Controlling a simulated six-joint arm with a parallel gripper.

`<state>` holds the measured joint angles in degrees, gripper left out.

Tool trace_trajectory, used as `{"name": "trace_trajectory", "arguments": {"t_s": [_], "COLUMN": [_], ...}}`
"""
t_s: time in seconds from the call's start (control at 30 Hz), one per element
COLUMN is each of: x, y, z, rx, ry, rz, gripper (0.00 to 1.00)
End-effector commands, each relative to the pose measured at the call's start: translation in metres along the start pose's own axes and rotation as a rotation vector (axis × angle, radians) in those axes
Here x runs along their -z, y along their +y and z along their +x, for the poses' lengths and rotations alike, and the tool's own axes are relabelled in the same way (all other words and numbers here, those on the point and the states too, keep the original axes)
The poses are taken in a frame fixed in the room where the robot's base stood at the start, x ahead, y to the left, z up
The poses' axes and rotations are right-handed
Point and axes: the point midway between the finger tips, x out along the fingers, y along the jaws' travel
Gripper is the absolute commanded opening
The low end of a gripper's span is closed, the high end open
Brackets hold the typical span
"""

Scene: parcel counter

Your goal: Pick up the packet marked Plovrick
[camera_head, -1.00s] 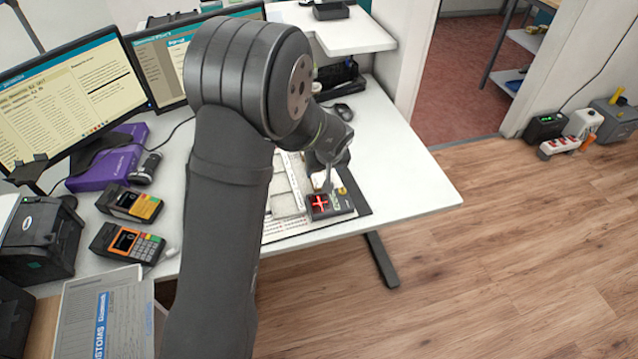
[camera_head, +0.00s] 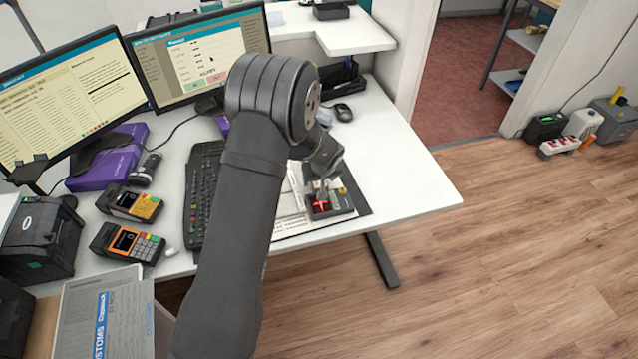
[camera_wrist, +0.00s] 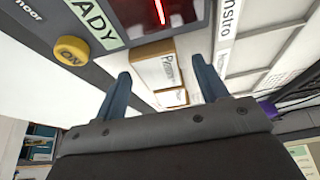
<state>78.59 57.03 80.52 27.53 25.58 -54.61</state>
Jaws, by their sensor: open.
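A small tan box-like packet (camera_wrist: 153,72) with a white label shows in the wrist view. Its label seems to start with "P"; the rest is too blurred to read surely. My gripper (camera_wrist: 161,70) is open, its two blue-grey fingers on either side of the packet in that view. I cannot tell whether they touch it. A smaller pale packet (camera_wrist: 172,97) lies beside it. In the head view my gripper (camera_head: 322,188) points down over the dark device with a red display (camera_head: 340,206), and the packets there are too small or hidden to tell apart.
The device has a yellow ON button (camera_wrist: 72,50) and a READY label (camera_wrist: 92,22) close to one finger. A keyboard (camera_head: 203,190), a mouse (camera_head: 343,112), two monitors and card terminals (camera_head: 128,243) stand on the desk. The desk's right side (camera_head: 410,180) is clear.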

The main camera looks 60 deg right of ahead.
Motion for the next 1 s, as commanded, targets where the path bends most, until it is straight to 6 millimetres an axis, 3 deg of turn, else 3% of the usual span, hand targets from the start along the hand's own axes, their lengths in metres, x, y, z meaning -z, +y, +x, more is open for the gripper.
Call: {"name": "trace_trajectory", "arguments": {"t_s": [0.17, 0.4, 0.77, 1.0], "x": [0.000, 0.000, 0.002, 0.013], "y": [0.000, 0.000, 0.000, 0.001], "z": [0.000, 0.000, -0.004, -0.029], "rx": [0.000, 0.000, -0.001, -0.002], "ry": [0.000, 0.000, 0.001, 0.004], "rz": [0.000, 0.000, -0.001, -0.001], "gripper": [0.64, 0.17, 0.15, 0.15]}}
